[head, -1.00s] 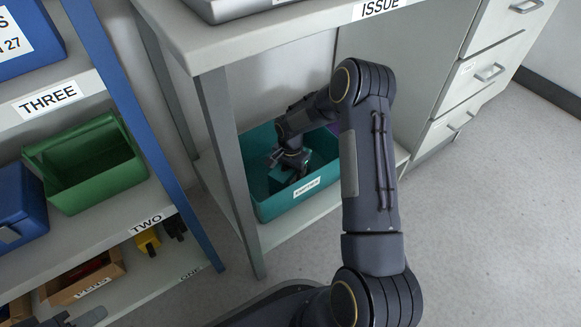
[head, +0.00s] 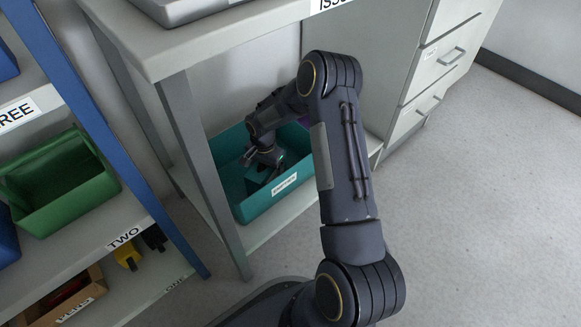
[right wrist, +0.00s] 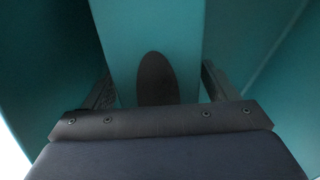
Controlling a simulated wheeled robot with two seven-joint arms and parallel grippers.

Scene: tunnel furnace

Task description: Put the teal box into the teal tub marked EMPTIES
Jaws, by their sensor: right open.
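The teal tub (head: 282,202) with a white label, too small to read surely, stands on the low shelf under the bench. My right arm reaches down into it, and my right gripper (head: 263,175) is inside the tub. The teal box (head: 290,160) is in the tub at the gripper, largely hidden by it. In the right wrist view the box (right wrist: 150,35), with a dark oval on it, lies between the open fingers (right wrist: 158,90). Teal walls of the tub rise at both sides. I cannot tell whether the fingers touch the box. My left gripper is out of view.
The bench top (head: 215,35) overhangs the tub, and its grey front leg (head: 205,170) stands just left of it. A drawer unit (head: 415,75) stands to the right. A blue-framed rack with a green bin (head: 65,185) is at left. The floor (head: 480,220) at right is clear.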

